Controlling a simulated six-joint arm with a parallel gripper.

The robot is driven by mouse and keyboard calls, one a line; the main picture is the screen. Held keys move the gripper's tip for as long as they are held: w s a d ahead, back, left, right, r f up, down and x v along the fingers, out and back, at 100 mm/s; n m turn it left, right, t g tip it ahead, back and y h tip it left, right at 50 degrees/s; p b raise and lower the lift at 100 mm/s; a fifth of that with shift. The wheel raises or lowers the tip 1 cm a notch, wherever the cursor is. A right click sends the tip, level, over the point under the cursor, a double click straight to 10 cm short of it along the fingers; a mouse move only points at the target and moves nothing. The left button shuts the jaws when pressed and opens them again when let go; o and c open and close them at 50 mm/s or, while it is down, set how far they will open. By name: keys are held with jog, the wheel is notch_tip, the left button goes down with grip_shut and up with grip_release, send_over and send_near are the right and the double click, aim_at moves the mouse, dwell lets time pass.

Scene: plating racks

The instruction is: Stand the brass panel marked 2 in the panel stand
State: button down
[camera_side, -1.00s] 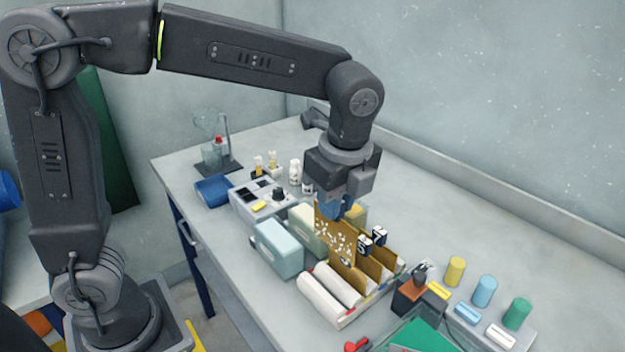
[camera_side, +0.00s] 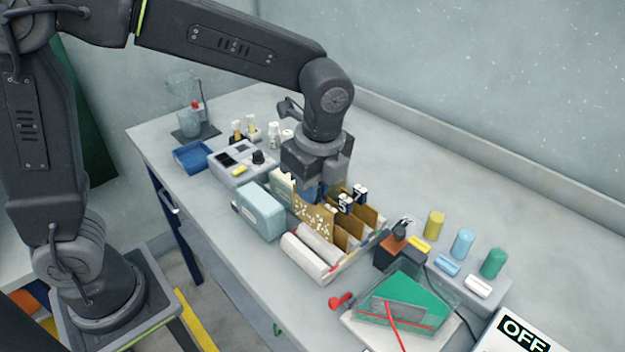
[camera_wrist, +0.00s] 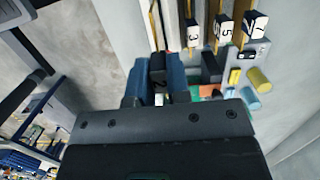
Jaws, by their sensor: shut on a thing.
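My gripper (camera_side: 314,190) is shut on a brass panel (camera_side: 313,218) with white speckles and holds it upright, low at the panel stand (camera_side: 303,258). Its lower edge is hidden behind the stand's pale bars, so I cannot tell whether it rests on the bottom. In the wrist view, a black tag (camera_wrist: 158,62), seemingly marked 2, sits between the blue fingertips of my gripper (camera_wrist: 155,82). Other brass panels stand beside it, with tags 3 (camera_wrist: 193,34), 5 (camera_wrist: 225,30) and 7 (camera_wrist: 255,25).
A pale blue box (camera_side: 260,212) stands close left of the stand. A control box (camera_side: 240,162) and bottles are behind. To the right are yellow, blue and green cylinders (camera_side: 463,243), a green board under a clear cover (camera_side: 410,300) and an OFF sign (camera_side: 520,335).

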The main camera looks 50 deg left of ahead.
aim_at(313, 228)
jog(key=shift+f, duration=3.9)
jog(key=c, duration=1)
grip_release()
jog(key=r, duration=0.4)
jog(key=d+r, duration=0.1)
jog(key=r, duration=0.4)
jog(key=d+r, duration=0.1)
jog(key=r, duration=0.3)
jog(key=shift+r, duration=0.35)
